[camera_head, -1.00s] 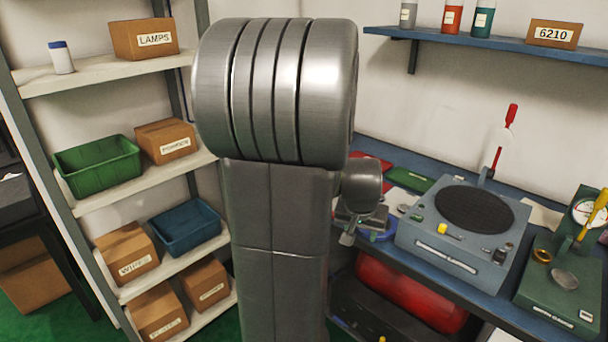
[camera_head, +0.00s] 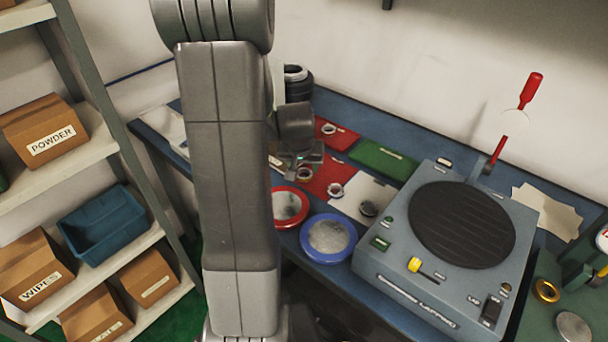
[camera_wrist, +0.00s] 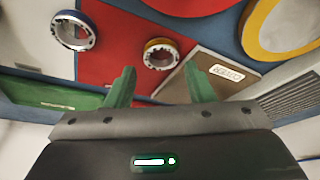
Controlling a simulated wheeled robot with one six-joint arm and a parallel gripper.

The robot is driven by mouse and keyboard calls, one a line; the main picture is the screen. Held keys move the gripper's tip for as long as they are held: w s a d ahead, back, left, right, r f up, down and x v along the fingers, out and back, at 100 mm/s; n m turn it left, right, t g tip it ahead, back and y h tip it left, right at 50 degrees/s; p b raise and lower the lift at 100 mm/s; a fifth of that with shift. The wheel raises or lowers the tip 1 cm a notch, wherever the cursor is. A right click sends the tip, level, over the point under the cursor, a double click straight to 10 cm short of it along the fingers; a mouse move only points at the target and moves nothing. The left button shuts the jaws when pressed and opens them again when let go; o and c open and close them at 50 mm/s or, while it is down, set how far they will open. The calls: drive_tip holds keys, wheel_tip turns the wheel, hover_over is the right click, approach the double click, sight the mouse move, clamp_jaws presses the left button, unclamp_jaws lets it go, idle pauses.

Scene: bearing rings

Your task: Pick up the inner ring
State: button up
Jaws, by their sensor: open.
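My gripper (camera_wrist: 161,82) is open in the wrist view, with two green fingers apart and nothing between their tips. Beyond the tips, a silver ring with a yellow band (camera_wrist: 149,57) lies on a red mat (camera_wrist: 115,45). A silver ring with a blue band (camera_wrist: 62,40) lies further left. In the head view my gripper (camera_head: 302,160) is small and partly hidden by my arm. Small rings show on red mats below it (camera_head: 304,174), at the white mat's edge (camera_head: 335,190), and behind it (camera_head: 327,129). I cannot tell which is the inner ring.
A red-rimmed dish (camera_head: 304,213) and a blue-rimmed dish (camera_head: 351,254) sit at the bench's front edge. A grey lapping machine (camera_head: 385,275) stands to their right. A green mat (camera_head: 383,160) lies behind. Shelves with boxes (camera_head: 40,132) stand left.

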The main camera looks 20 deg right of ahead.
sight(304, 176)
drive_tip(key=shift+x, duration=2.3)
drive_tip(key=shift+a, duration=0.1)
drive_tip(key=shift+w, duration=0.1)
drive_tip(key=c, duration=0.7)
drive_tip(key=shift+r, duration=0.1)
